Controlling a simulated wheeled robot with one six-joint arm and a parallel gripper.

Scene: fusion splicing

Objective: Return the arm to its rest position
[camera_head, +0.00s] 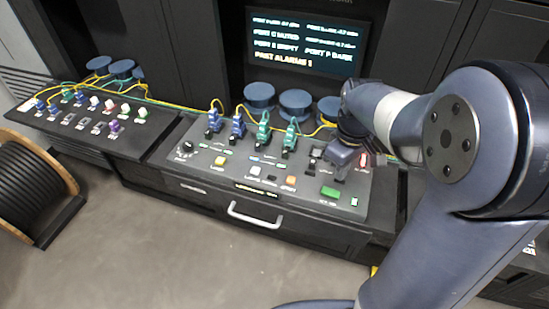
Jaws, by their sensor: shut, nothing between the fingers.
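My arm (440,190) reaches in from the right side of the head camera view. It bends over and comes down toward the right part of the grey control panel (215,176). My gripper (341,172) is at the panel's right end, just above or at its surface near a small red-lit element (363,160). Its fingers look closed and hold nothing. I cannot tell whether they touch the panel.
Blue and green connectors (239,127) with yellow cables stand along the panel's back. A second panel (75,133) lies left. Behind is a status screen (306,42). A drawer handle (254,216) juts out in front. A cable spool (35,185) stands left. The front floor is clear.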

